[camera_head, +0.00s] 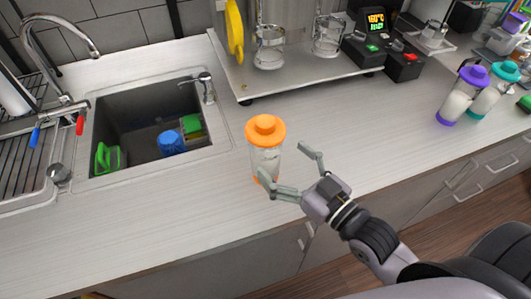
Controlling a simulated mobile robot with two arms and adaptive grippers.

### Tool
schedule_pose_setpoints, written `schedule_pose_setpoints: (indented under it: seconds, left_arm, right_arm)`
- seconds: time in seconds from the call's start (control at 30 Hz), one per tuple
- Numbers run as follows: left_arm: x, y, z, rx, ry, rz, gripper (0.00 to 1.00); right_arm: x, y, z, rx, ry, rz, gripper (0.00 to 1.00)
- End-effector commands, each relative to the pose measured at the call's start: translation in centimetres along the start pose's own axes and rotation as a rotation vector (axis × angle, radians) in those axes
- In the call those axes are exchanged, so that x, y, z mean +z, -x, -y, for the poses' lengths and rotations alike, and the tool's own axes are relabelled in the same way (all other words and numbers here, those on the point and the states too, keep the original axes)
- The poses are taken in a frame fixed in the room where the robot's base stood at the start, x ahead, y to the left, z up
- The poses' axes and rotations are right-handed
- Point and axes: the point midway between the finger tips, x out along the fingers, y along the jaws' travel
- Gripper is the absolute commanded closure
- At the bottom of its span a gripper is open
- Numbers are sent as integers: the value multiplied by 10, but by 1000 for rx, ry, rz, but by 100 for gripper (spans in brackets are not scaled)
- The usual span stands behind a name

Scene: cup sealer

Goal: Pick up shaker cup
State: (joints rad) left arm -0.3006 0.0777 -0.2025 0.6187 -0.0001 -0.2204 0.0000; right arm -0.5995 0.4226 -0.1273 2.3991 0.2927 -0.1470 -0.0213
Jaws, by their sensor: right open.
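A clear shaker cup with an orange lid and orange base (264,158) stands upright on the counter, right of the sink. My right gripper (283,165) is open, with its two fingers spread toward the cup from the lower right. One finger is near the cup's base at the front and the other is to the cup's right. Whether a finger touches the cup I cannot tell. Two more shaker cups stand at the right: one with a purple lid (463,95) and one with a teal lid (493,91). My left gripper is not in view.
A sink (150,165) holding a blue item (170,143) and green items lies left of the cup. A raised metal shelf (300,80) with glass containers stands behind it. The counter (380,125) right of the cup is clear; its front edge is close.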

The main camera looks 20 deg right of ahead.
Motion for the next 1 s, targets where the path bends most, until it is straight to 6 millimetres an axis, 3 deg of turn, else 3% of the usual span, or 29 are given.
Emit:
schedule_pose_setpoints:
  seconds: [0.27,0.6,0.9,1.0]
  left_arm:
    - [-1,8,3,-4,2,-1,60]
    - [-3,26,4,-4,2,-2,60]
    - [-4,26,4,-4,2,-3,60]
    - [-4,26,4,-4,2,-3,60]
  right_arm:
    - [-2,-16,1,0,0,0,15]
    - [-3,-57,3,0,1,0,15]
    - [-1,-60,3,-1,1,1,15]
    - [-1,-60,3,-1,1,1,22]
